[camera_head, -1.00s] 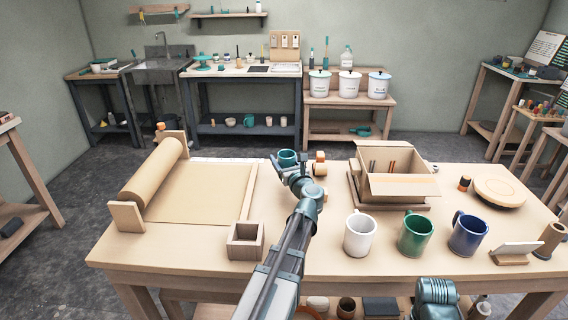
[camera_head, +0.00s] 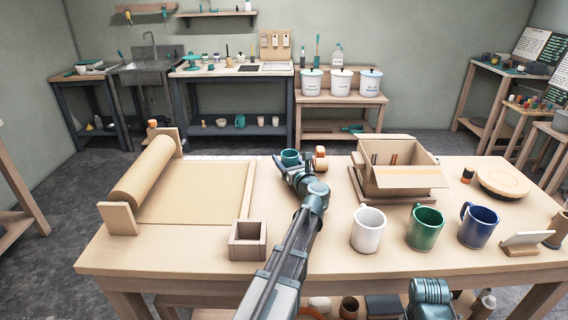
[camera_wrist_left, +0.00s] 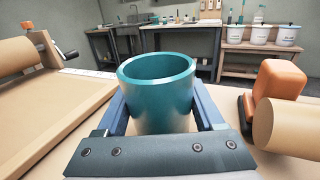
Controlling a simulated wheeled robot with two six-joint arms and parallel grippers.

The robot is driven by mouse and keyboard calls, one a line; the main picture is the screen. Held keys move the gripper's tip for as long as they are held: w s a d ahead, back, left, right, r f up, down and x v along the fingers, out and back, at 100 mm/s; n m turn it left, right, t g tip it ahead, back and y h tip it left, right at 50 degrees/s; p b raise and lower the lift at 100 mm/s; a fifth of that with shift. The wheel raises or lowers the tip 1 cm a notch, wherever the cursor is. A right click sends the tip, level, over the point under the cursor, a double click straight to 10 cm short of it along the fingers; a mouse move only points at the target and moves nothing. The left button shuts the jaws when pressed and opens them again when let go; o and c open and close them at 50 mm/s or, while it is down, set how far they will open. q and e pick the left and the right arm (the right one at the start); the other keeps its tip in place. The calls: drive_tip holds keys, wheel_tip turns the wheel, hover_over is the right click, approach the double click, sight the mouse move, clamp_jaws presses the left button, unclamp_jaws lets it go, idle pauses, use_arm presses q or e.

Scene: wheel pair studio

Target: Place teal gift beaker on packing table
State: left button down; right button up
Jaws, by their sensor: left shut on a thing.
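The teal gift beaker (camera_head: 290,157) is a small open-topped cup at the far side of the packing table (camera_head: 180,252). It stands upright between the fingers of my left gripper (camera_head: 284,166), which is shut on it. In the left wrist view the beaker (camera_wrist_left: 157,95) fills the middle, with a gripper finger along each side. I cannot tell whether its base touches the table, because the gripper hides it. Part of my right arm shows at the bottom of the head view, but its gripper is not in view.
A paper roll (camera_head: 145,170) and brown sheet lie left of the beaker; a tape dispenser (camera_head: 320,158) is close on its right. An open carton (camera_head: 400,180), white mug (camera_head: 368,232), green mug (camera_head: 425,230) and blue mug (camera_head: 478,228) stand further right. A wooden box (camera_head: 248,240) is nearer.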

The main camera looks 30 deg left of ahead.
sight(290, 165)
use_arm(q)
drive_tip(key=shift+d+r, duration=0.1)
drive_tip(key=shift+r, duration=0.05)
drive_tip(key=shift+f, duration=0.25)
unclamp_jaws()
drive_tip(key=shift+r, duration=0.3)
drive_tip(key=v, duration=0.7)
drive_tip(key=shift+s+d, duration=0.15)
drive_tip(key=shift+d, duration=0.05)
